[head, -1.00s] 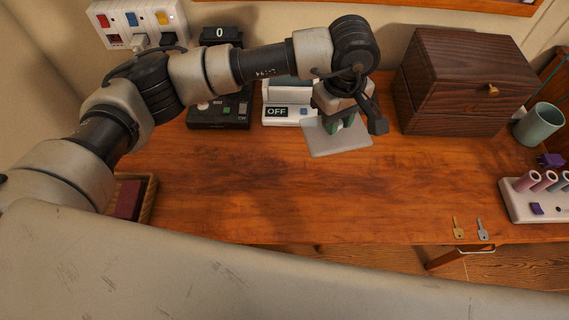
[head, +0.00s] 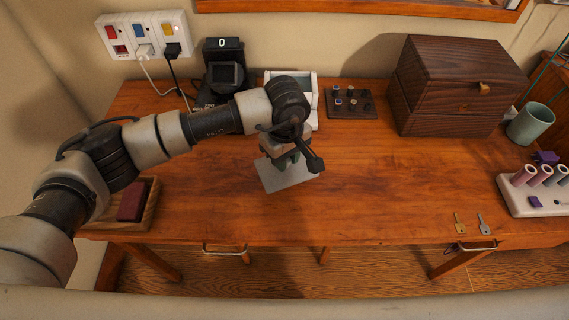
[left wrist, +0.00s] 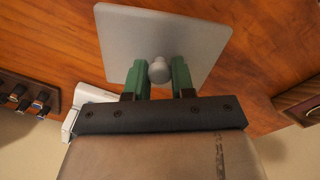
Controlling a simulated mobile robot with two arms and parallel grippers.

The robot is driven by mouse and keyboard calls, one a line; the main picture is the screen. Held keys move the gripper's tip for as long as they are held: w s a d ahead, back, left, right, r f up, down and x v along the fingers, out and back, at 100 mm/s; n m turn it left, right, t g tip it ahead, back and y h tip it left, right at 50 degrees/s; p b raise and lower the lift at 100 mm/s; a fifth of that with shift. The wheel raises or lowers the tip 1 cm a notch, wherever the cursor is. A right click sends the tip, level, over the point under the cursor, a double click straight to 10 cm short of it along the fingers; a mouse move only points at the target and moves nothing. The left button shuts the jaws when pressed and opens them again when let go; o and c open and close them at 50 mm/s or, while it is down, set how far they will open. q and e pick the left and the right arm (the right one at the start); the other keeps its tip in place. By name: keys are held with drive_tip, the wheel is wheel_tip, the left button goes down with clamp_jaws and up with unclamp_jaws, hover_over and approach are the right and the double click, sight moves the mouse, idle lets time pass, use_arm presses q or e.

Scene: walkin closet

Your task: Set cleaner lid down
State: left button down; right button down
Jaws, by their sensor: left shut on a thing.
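The cleaner lid (head: 284,179) is a flat light-grey square plate with a round knob. My left gripper (head: 288,161) is shut on the knob; in the left wrist view the green fingers (left wrist: 158,75) stand on both sides of it, and the lid (left wrist: 163,33) shows against the wood. The lid is over the middle of the desk, in front of the white cleaner (head: 303,92). I cannot tell whether it touches the desk. The cleaner is partly hidden behind my left arm. My right gripper is not in view.
A dark tray with small pieces (head: 349,103) and a brown wooden box (head: 457,86) stand at the back. Two keys (head: 472,222) lie near the front right edge. A wooden tray with a dark red block (head: 133,201) is at left. The desk's middle front is clear.

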use_arm(q)
wheel_tip(320, 180, down, 4)
drive_tip(key=shift+a+f+p, duration=0.1)
drive_tip(key=shift+a+p, duration=0.05)
drive_tip(key=shift+p, duration=0.2)
drive_tip(key=shift+f, duration=0.1)
drive_tip(key=shift+f+b, duration=0.1)
drive_tip(key=shift+b, duration=0.2)
drive_tip(key=c, duration=0.9)
unclamp_jaws()
drive_tip(key=shift+w, duration=0.1)
drive_tip(key=shift+c, duration=0.2)
